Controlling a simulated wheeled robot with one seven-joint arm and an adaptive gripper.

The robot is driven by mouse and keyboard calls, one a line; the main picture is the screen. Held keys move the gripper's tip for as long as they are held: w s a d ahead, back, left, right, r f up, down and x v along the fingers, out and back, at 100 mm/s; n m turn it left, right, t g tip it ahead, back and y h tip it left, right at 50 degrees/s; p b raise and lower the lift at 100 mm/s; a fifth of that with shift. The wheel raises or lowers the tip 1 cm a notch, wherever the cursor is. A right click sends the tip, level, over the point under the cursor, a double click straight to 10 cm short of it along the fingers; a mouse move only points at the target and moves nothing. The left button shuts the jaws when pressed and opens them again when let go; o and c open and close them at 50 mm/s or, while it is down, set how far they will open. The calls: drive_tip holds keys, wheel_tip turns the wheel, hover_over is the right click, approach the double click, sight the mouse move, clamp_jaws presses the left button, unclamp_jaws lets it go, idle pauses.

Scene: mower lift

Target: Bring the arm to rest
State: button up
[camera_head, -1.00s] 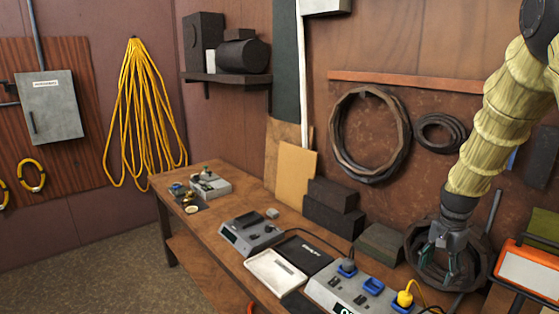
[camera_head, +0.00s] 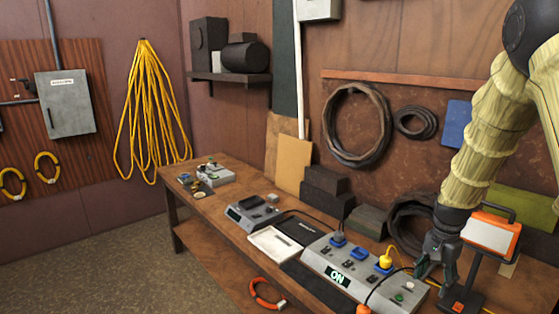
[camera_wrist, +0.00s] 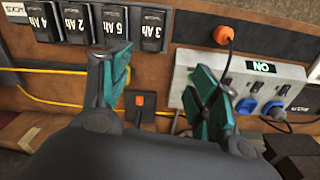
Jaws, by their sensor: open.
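My gripper (camera_head: 436,268) hangs down at the right of the head view, beside the right end of a grey power box (camera_head: 365,277) with a lit ON display. In the wrist view my gripper (camera_wrist: 165,85) has its two teal-padded fingers spread apart with nothing between them. The grey power box (camera_wrist: 232,92) lies to the right of the fingers there, with an orange plug (camera_wrist: 223,37) beside it. A yellow cable (camera_wrist: 58,103) runs behind the fingers.
The wooden bench (camera_head: 208,217) also bears a white tray (camera_head: 272,245) and a grey device (camera_head: 249,213). An orange-framed lamp (camera_head: 490,235) stands right of my gripper. Several dark Ah-marked blocks (camera_wrist: 110,24) show in the wrist view.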

drive_tip(key=s+a+f+n, duration=0.2)
drive_tip(key=s+a+f, duration=0.15)
drive_tip(key=f, duration=0.45)
drive_tip(key=s+a+f+n, duration=0.15)
drive_tip(key=s+f, duration=0.25)
drive_tip(key=f, duration=0.4)
drive_tip(key=s+a+f+n, duration=0.2)
drive_tip(key=s+a+f, duration=0.15)
drive_tip(key=f, duration=0.45)
drive_tip(key=s+a+f+n, duration=0.2)
drive_tip(key=s+a+f, duration=0.2)
drive_tip(key=s, duration=0.5)
drive_tip(key=s+a+f+n, duration=0.2)
drive_tip(key=s+a+f, duration=0.15)
drive_tip(key=s, duration=0.55)
drive_tip(key=s+a+f+n, duration=0.2)
drive_tip(key=s+a+f, duration=0.2)
drive_tip(key=s, duration=0.5)
wheel_tip(320, 180, down, 13)
drive_tip(key=b, duration=1.3)
drive_tip(key=shift+w+d+r, duration=0.15)
drive_tip(key=shift+d+r, duration=0.05)
drive_tip(key=shift+d, duration=0.1)
drive_tip(key=shift+c, duration=0.2)
